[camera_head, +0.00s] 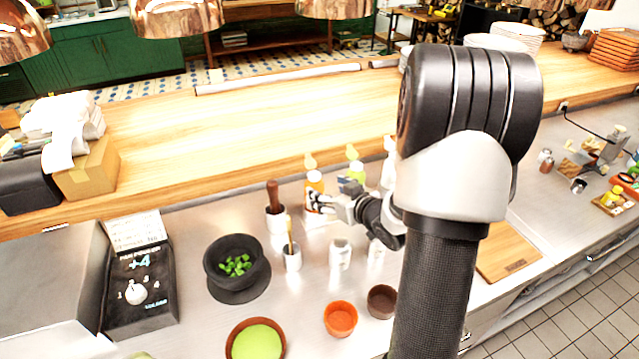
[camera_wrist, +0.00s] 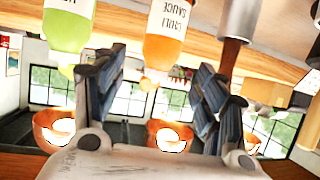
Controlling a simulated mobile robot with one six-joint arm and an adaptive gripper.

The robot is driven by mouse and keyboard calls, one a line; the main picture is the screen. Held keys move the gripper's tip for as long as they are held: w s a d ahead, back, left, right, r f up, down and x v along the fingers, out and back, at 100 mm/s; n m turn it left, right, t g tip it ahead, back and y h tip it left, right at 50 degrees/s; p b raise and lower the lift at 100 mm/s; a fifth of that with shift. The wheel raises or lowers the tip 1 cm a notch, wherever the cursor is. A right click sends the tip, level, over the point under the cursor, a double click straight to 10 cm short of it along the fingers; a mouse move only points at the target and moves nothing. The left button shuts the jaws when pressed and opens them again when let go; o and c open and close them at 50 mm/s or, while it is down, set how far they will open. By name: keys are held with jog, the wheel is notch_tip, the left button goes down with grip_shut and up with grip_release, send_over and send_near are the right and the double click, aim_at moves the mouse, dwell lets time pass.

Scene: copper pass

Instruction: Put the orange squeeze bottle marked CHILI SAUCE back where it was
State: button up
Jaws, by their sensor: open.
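The orange squeeze bottle (camera_head: 314,186) stands upright on the steel counter by the raised wooden ledge in the head view. In the wrist view, which looks upside down, the orange bottle (camera_wrist: 166,38) shows its CHILI SAUCE label and lies ahead of the gap between my fingers. My gripper (camera_head: 318,203) is at the bottle's near side in the head view. In the wrist view my gripper (camera_wrist: 160,68) has its fingers spread apart, one on each side of the bottle's outline. I cannot tell whether either finger touches it.
A green bottle (camera_head: 356,170) stands just right of the orange one. A brown-handled tool (camera_head: 273,194) in a white holder stands close on the left. A white holder with a brush (camera_head: 292,256), a dark mortar (camera_head: 236,262) and an orange bowl (camera_head: 340,318) are nearer. The wooden ledge (camera_head: 250,120) runs behind.

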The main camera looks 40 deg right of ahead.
jog(key=shift+p+v, duration=0.35)
jog(key=shift+v, duration=1.6)
